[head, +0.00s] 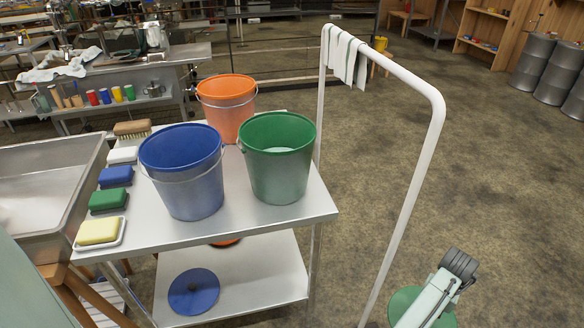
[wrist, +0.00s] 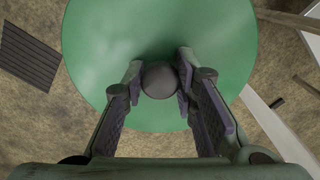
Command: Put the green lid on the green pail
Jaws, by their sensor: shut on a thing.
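The green pail (head: 277,160) stands upright and open-topped on the right part of the cart's top shelf. The green lid (head: 404,304) is at the lower right of the head view, beyond the white rail and over the floor, partly hidden by my arm. In the wrist view the green lid (wrist: 160,40) fills the upper middle, with a dark round knob (wrist: 160,80) at its centre. My gripper (wrist: 160,82) is shut on this knob, one finger on each side. The lid is well apart from the pail, to its right and lower in the head view.
A blue pail (head: 183,172) and an orange pail (head: 228,106) stand beside the green pail. A blue lid (head: 194,291) lies on the cart's lower shelf. The white rail (head: 424,190) stands between my arm and the cart. Sponges and a brush line the cart's left edge.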

